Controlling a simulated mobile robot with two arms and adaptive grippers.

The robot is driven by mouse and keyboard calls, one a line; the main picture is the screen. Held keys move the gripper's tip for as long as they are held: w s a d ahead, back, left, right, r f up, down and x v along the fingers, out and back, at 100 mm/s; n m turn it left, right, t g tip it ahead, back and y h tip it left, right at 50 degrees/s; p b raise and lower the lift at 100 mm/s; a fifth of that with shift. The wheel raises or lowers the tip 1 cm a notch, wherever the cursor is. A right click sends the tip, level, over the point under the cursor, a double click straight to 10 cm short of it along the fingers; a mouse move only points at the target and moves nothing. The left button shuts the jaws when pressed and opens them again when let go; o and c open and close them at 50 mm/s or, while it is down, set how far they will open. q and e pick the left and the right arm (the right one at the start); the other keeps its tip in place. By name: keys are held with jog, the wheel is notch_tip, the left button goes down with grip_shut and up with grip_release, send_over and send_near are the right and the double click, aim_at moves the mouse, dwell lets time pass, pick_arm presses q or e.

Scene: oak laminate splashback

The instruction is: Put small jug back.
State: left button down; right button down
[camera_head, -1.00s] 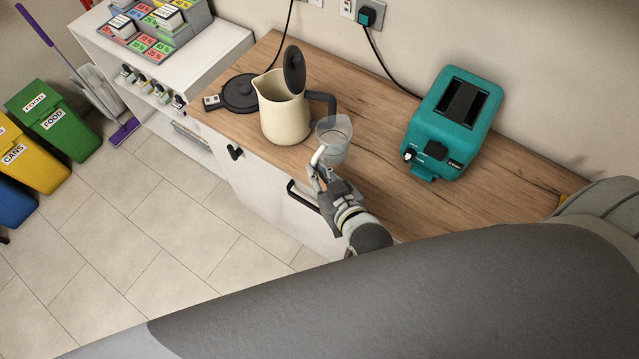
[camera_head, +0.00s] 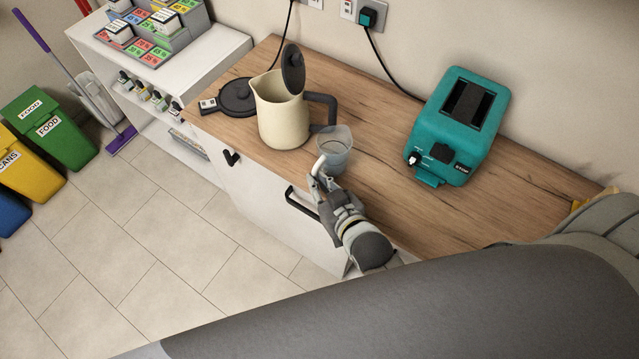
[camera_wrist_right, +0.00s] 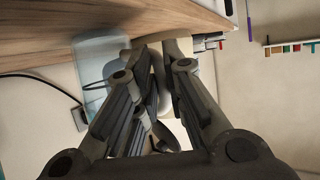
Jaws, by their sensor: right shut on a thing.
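The small jug (camera_head: 335,152) is clear, with a pale handle on its near left side. It is near the front edge of the wooden counter, just right of the kettle. My right gripper (camera_head: 319,180) is shut on the jug's handle. In the right wrist view the see-through jug (camera_wrist_right: 98,75) shows left of the fingers, tips close together (camera_wrist_right: 163,55). I cannot tell whether the jug's base touches the counter. My left gripper is not in view.
A cream kettle (camera_head: 282,118) with its lid up stands behind left of the jug, near a black kettle base (camera_head: 238,98). A teal toaster (camera_head: 458,125) stands to the right. Bare counter (camera_head: 385,130) lies between jug and toaster. Drawer handles (camera_head: 301,203) stick out in front.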

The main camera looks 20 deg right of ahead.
jog(key=c, duration=1.5)
grip_release()
jog(key=b+v, duration=0.1)
jog(key=v, duration=1.1)
jog(key=shift+b, duration=0.4)
